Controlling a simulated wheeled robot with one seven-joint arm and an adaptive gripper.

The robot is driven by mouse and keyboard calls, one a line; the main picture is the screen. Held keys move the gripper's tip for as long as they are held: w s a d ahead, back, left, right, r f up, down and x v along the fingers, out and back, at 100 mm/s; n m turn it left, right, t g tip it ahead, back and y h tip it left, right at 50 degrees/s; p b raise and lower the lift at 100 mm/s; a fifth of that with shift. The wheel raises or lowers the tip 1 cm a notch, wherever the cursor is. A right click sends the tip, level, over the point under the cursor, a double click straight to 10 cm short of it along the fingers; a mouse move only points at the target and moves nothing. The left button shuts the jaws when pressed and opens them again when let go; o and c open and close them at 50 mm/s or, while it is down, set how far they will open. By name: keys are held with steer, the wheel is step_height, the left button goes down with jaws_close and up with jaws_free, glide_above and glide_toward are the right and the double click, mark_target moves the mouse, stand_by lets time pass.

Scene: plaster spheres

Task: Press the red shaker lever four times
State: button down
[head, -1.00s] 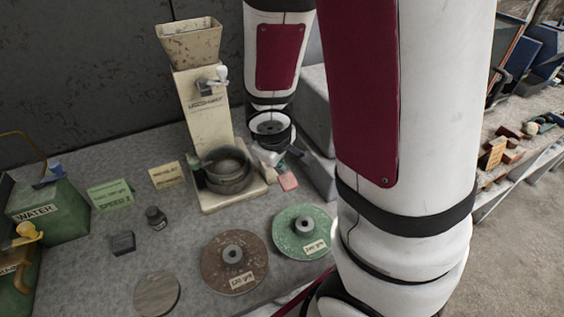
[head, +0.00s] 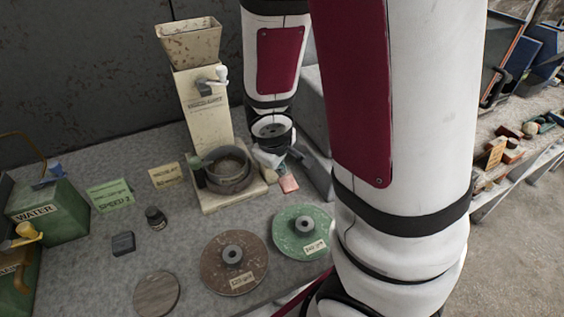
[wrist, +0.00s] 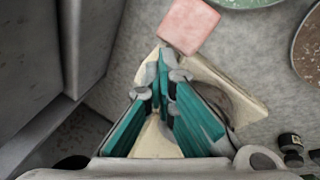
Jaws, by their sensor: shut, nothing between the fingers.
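The shaker is a cream column (head: 202,115) with a rusty hopper (head: 190,42) on top and a grey bowl (head: 228,178) at its foot. A flat pinkish-red pad (head: 288,184) shows beside the base, at its right; it also shows in the wrist view (wrist: 188,25). I take it for the red lever; its mounting is hidden. My gripper (head: 272,160) is beside the bowl, just behind the pad, partly hidden by my own wrist. In the wrist view its teal fingers (wrist: 163,75) converge, shut and empty, over the cream base. The pad lies past the fingertips; contact is not visible.
A grey block (head: 318,160) stands close at the right of my gripper. Brown (head: 220,278) and green (head: 284,238) discs lie in front. A green water box (head: 50,225) and small signs (head: 110,194) are at the left. A dark wall closes the back.

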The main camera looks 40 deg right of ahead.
steer(key=shift+r, duration=0.1)
steer(key=shift+w+d+r+p, duration=0.1)
steer(key=shift+w+r+p, duration=0.2)
steer(key=shift+r+p, duration=0.6)
steer(key=shift+w+d+r+p, duration=0.1)
steer(key=shift+w+r+p, duration=0.25)
steer(key=shift+p, duration=1.05)
steer(key=shift+r+p, duration=0.3)
steer(key=shift+p, duration=0.2)
steer(key=shift+w+r+p, duration=0.25)
steer(key=shift+r+p, duration=0.15)
steer(key=shift+p, duration=0.5)
steer(key=r+p, duration=0.1)
steer(key=w+r+p, duration=0.1)
steer(key=r+p, duration=0.1)
steer(key=w+r+p, duration=0.1)
steer(key=shift+d+r, duration=0.15)
steer(key=shift+r, duration=0.15)
steer(key=shift+d, duration=0.2)
stand_by(0.7)
